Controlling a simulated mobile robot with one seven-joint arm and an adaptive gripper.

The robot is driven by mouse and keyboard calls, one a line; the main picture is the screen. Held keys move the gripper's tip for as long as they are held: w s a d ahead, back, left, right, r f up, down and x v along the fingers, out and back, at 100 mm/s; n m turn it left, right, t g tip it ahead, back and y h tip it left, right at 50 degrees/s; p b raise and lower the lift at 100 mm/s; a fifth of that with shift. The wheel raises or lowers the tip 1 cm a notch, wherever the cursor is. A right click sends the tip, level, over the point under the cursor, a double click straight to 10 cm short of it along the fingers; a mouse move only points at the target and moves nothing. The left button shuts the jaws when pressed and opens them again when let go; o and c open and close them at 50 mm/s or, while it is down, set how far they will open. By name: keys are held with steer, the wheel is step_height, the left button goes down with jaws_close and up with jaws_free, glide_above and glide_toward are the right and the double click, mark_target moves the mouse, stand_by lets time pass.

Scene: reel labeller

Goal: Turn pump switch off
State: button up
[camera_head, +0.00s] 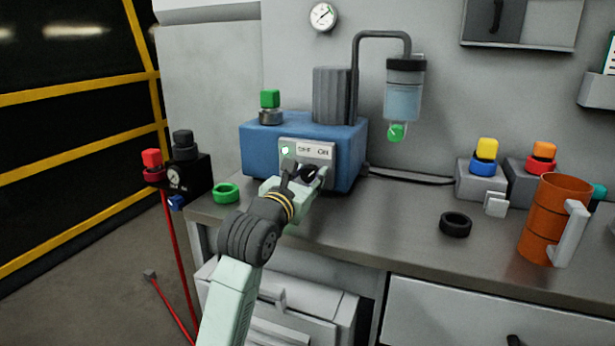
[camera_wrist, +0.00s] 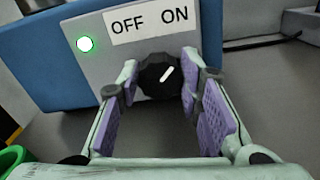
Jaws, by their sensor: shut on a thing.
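The pump switch (camera_wrist: 158,80) is a round black knob on the grey front panel (camera_wrist: 75,65) of the blue pump (camera_head: 350,155). Its white pointer line leans up and to the right, toward the ON label (camera_wrist: 175,14); the OFF label (camera_wrist: 129,24) is to the left. A small green lamp (camera_wrist: 85,44) at the left of the panel is lit, and it also shows in the head view (camera_head: 285,150). My gripper (camera_head: 306,171) is at the panel, shut on the switch, with one finger on each side of the knob. In the head view the fingers largely hide the knob.
A green ring (camera_head: 226,193) lies left of my gripper, beside a black valve block (camera_head: 190,175). A black ring (camera_head: 455,224) and an orange mug (camera_head: 552,220) stand to the right. A glass jar (camera_head: 403,95) hangs from the pump's pipe. The bench between is clear.

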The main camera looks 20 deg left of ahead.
steer(key=shift+c, duration=1)
steer(key=n+p, duration=0.3)
steer(key=p, duration=0.1)
steer(key=n+p, duration=0.1)
steer(key=n, duration=0.1)
steer(key=shift+r+n+p, duration=0.25)
steer(key=shift+n+p, duration=0.05)
steer(key=shift+p, duration=0.1)
steer(key=n+p, duration=0.5)
steer(key=p, duration=0.4)
steer(key=shift+r+p, duration=0.1)
steer(key=shift+p, duration=0.2)
steer(key=n+p, duration=0.3)
steer(key=p, duration=0.1)
steer(key=shift+a+f+n, duration=0.1)
steer(key=shift+f+n, duration=0.2)
steer(key=shift+n, duration=0.1)
steer(key=shift+f+n, duration=0.2)
steer(key=shift+n, duration=1.5)
